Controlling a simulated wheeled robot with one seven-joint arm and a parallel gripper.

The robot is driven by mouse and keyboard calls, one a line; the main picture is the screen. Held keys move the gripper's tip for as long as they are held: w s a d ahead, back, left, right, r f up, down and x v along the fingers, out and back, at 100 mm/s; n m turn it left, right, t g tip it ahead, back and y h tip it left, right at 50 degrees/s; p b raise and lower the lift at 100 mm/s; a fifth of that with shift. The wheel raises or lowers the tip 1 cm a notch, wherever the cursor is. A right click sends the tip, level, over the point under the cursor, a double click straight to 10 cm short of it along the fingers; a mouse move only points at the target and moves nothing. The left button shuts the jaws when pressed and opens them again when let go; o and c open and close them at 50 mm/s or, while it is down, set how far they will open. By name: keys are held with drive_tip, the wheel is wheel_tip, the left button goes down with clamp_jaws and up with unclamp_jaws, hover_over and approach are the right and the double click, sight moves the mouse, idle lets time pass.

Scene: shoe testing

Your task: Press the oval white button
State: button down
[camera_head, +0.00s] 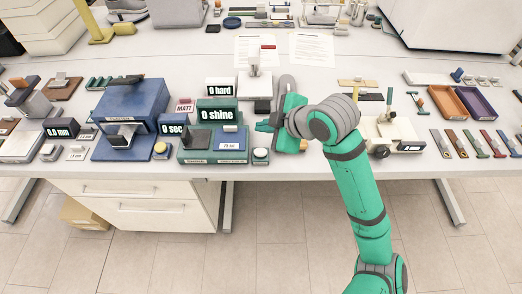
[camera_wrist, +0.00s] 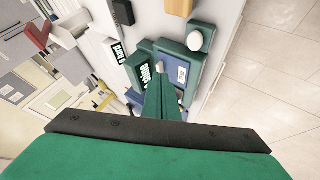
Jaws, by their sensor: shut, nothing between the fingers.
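The oval white button (camera_head: 261,154) sits on a small dark base at the right end of the green shine tester (camera_head: 196,158). In the wrist view the white button (camera_wrist: 195,41) shows whole and uncovered, above and right of the fingertips. My gripper (camera_head: 264,126) is shut and empty, its fingers pointing left, behind the button and beside the "0 shine" display (camera_head: 217,114). In the wrist view my gripper (camera_wrist: 160,74) appears over the tester. The fingertips look apart from the button; their height above the tester is hard to tell.
A blue tester (camera_head: 133,110) with another round pale button (camera_head: 160,147) stands to the left. A "0 hard" display (camera_head: 220,86) and a white press stand behind. Another white device (camera_head: 395,133) is to the right. The table's front edge lies just before the button.

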sight(264, 154)
drive_tip(key=shift+f, duration=4.1)
drive_tip(key=shift+f, duration=0.4)
drive_tip(key=shift+f, duration=0.45)
drive_tip(key=shift+r, duration=0.9)
drive_tip(key=shift+r, duration=2.5)
